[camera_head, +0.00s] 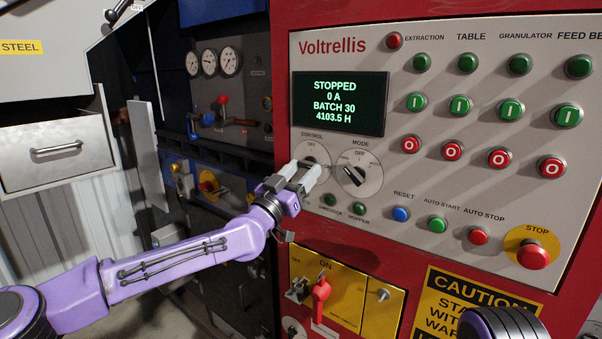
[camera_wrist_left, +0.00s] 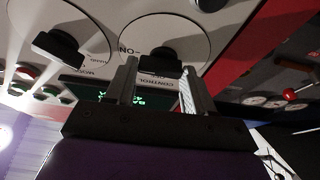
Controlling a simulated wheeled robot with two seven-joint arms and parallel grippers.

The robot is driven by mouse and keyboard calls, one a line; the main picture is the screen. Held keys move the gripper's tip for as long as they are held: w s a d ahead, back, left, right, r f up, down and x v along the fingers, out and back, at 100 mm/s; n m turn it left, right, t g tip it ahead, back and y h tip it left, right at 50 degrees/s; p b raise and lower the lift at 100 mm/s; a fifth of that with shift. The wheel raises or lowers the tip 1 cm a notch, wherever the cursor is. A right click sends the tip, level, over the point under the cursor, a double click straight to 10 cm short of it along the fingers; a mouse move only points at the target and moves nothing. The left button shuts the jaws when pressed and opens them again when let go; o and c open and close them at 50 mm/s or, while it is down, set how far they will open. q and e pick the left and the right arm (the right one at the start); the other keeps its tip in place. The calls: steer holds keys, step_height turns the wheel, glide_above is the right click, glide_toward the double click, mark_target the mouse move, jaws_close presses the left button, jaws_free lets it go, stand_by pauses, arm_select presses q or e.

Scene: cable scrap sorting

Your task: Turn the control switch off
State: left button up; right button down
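The control switch is a black knob on a round white dial (camera_head: 311,150), left of the mode switch on the grey panel. In the head view my left gripper (camera_head: 303,176) covers most of it. In the left wrist view the knob (camera_wrist_left: 160,62) shows between my left gripper's fingertips (camera_wrist_left: 159,68), with "ON" printed beside it. The two fingers are spread to either side of the knob. I cannot tell whether they touch it or which way its pointer faces. The display (camera_head: 340,103) reads "STOPPED". My right gripper is out of view.
The mode switch (camera_head: 355,175) is close on the right, with green lamps (camera_head: 358,208) just below. Push buttons and a red stop button (camera_head: 533,256) fill the panel's right side. A yellow plate with a red switch handle (camera_head: 321,291) is below. A drawer (camera_head: 55,149) stands left.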

arm_select(q)
steer(key=shift+n, duration=0.5)
steer(key=n+t+y+b, duration=0.1)
steer(key=n+y, duration=0.1)
steer(key=n, duration=0.2)
steer(key=shift+s+d+r, duration=0.1)
steer(key=shift+d, duration=0.05)
steer(key=n+y, duration=0.2)
steer(key=shift+r+n+t, duration=0.1)
steer(key=shift+n+t, duration=0.3)
steer(key=n, duration=0.2)
steer(key=n+y, duration=0.1)
steer(key=shift+s+d+r+n+y, duration=0.1)
steer(key=shift+r+n+y, duration=0.05)
steer(key=shift+n+y, duration=0.2)
steer(key=n, duration=0.1)
steer(key=n+y+p, duration=0.1)
steer(key=n, duration=0.1)
steer(key=shift+r+n+y, duration=0.15)
steer(key=shift+n+y, duration=0.1)
steer(key=n+g+y+p, duration=0.1)
steer(key=n, duration=0.2)
steer(key=shift+r+p, duration=0.15)
steer(key=shift+p, duration=0.15)
steer(key=shift+n+g+y+p, duration=0.6)
steer(key=shift+n+p, duration=0.6)
steer(key=shift+n, duration=1)
